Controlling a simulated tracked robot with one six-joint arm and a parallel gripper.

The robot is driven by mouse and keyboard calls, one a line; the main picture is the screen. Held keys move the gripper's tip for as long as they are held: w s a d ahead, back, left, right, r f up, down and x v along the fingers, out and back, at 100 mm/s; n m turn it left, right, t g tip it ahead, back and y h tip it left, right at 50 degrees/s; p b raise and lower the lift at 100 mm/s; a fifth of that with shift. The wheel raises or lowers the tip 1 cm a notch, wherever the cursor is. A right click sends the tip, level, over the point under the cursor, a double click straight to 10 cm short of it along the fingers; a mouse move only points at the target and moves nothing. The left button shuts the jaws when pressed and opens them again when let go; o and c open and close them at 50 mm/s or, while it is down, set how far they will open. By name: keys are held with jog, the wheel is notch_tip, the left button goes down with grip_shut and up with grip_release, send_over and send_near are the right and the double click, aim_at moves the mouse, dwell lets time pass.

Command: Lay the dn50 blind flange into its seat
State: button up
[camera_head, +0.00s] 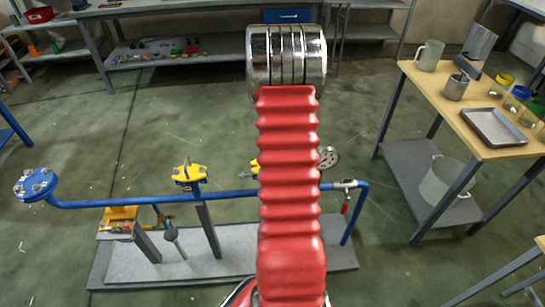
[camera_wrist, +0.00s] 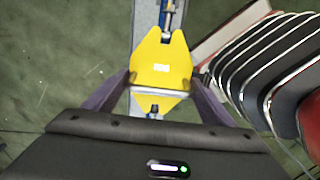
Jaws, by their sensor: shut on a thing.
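My gripper (camera_wrist: 161,82) points down in the wrist view, with a finger on each side of a yellow piece (camera_wrist: 160,62) that carries a small pale label. The fingers are shut on this piece. I cannot tell whether it is part of the dn50 blind flange. In the head view my red arm hides the gripper. A grey disc with holes (camera_head: 328,158) shows just right of the arm, above the blue pipe (camera_head: 118,203); I cannot tell whether it is held. A yellow fitting (camera_head: 190,174) stands on the pipe to the left. I cannot make out the seat.
A blue bolted flange (camera_head: 36,184) ends the pipe at the left. The pipe runs on posts over a grey base plate (camera_head: 232,251). A wooden-topped table (camera_head: 436,89) with vessels and a metal tray (camera_head: 494,127) stands at right. Open floor lies around the base plate.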

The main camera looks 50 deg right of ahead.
jog(key=shift+f, duration=0.25)
jog(key=o, duration=2)
jog(key=shift+f, duration=0.1)
notch_tip(320, 180, up, 14)
jog(key=shift+f, duration=0.1)
